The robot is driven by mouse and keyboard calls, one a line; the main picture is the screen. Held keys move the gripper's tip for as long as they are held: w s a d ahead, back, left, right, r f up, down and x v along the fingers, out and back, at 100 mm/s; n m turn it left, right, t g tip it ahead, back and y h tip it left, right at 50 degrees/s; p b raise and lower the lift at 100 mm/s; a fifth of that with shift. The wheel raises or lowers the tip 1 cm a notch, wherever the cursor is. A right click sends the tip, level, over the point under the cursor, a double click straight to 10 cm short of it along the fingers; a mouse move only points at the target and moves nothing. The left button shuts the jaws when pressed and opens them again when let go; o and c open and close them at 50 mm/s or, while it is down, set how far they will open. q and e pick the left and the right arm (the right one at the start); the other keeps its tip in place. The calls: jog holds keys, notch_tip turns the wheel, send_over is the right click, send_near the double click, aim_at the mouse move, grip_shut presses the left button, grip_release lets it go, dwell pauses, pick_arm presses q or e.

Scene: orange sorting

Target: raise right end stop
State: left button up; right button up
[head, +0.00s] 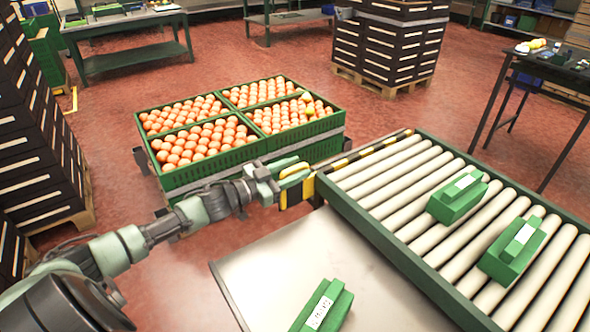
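A black-and-yellow striped end stop (372,151) runs along the far left end of the roller conveyor (400,262). My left gripper (296,176) is at the near end of this striped bar, beside a yellow-and-black part (297,193). Its pale green fingers overlap the yellow part in the picture, so I cannot tell whether they touch it or are closed on it. My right gripper is not in view.
Two green blocks with white labels, one (457,200) and another (513,249), sit on the rollers. A third green block (322,306) lies on a pale plate (290,262) in front. Green crates (212,176) full of oranges stand behind my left gripper.

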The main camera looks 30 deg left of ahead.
pick_arm(q)
grip_shut()
jog(key=shift+a+r, duration=0.1)
jog(key=shift+r, duration=0.1)
dwell(1.1)
